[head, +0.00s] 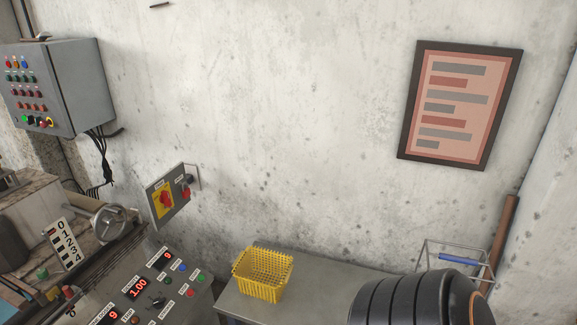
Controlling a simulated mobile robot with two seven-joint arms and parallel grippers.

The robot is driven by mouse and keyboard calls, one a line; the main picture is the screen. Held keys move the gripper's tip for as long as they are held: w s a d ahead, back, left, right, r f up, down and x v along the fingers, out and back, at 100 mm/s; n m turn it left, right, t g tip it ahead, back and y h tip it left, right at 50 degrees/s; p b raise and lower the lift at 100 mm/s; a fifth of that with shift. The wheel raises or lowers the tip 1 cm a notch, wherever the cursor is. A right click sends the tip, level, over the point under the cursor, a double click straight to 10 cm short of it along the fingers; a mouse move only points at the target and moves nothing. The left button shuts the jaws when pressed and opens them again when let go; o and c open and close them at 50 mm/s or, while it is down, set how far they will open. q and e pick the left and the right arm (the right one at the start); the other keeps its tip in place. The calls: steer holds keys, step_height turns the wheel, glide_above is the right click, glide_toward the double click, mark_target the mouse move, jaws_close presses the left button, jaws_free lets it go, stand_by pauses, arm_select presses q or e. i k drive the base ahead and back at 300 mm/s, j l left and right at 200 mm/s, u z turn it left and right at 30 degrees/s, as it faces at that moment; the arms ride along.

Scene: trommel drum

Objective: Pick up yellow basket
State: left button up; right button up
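A yellow basket (262,275) with perforated walls stands upright on a grey table (330,282) in the lower middle of the head view. It looks empty as far as its open top shows.
A control panel (150,290) with red displays and buttons is left of the basket. A handwheel (110,222) and a red-switch box (168,198) sit beyond it. A wire rack (456,258) with a blue handle stands at right. The concrete wall rises close behind the table.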

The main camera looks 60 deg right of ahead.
mark_target(262, 273)
steer(key=z, duration=1.7)
